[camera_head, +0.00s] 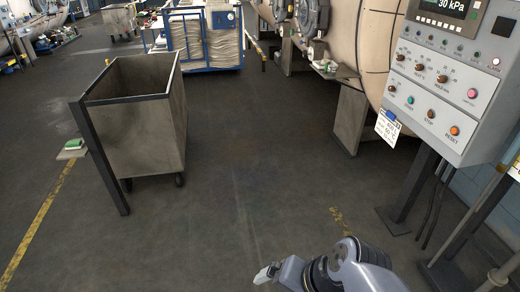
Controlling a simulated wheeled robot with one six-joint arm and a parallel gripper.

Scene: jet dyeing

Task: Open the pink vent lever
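The grey control panel (450,110) stands at the right, tilted, with a display reading 30 kPa at its top. A round pink control (472,93) sits at the right end of its upper row of knobs, and its label is too small to read. I cannot tell whether this is the vent lever; no clear pink lever shows. My gripper (265,273) is at the bottom centre, low over the floor and well away from the panel. Only its pale tip shows, so I cannot tell whether it is open or shut.
A grey wheeled bin (145,130) stands at the left, with a dark post at its front corner. A large beige vessel (375,50) is behind the panel. The panel's stand and cables (430,200) are at the right. The middle floor is clear.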

